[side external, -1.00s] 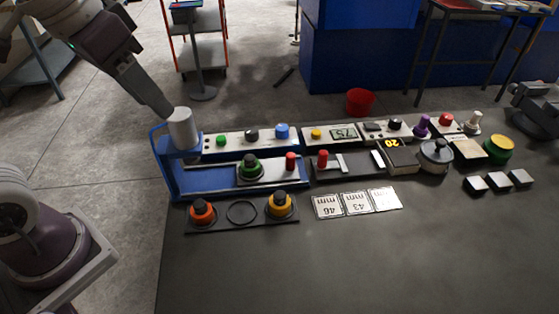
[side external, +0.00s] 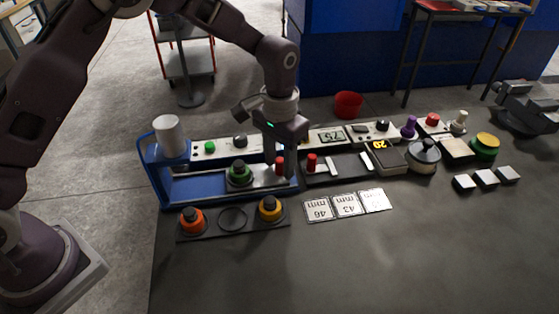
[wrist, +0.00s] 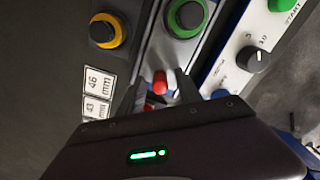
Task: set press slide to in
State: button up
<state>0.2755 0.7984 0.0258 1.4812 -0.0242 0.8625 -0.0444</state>
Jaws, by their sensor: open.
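The blue press (side external: 150,165) stands at the left of the table with a white cylinder (side external: 169,135) at its top left. Its light grey slide (side external: 262,181) sits toward the right end of the blue bed, clear of the cylinder. The slide carries a green-ringed, dark-topped die (side external: 238,174) and an upright red handle (side external: 279,165). My gripper (side external: 281,172) is low over the slide's right end, pointing down, with open fingers at the red handle. In the wrist view the red handle (wrist: 160,82) stands between the two fingertips; contact cannot be told.
A control panel (side external: 225,146) runs close behind the press. A rack (side external: 250,221) with orange and yellow dies lies in front. Another red handle (side external: 312,162) on a dark fixture stands just right of my gripper. Number cards (side external: 347,204) lie front right; the front table is clear.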

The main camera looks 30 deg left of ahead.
jog(key=shift+f, duration=0.1)
jog(key=shift+c, duration=0.2)
grip_shut()
dwell(1.2)
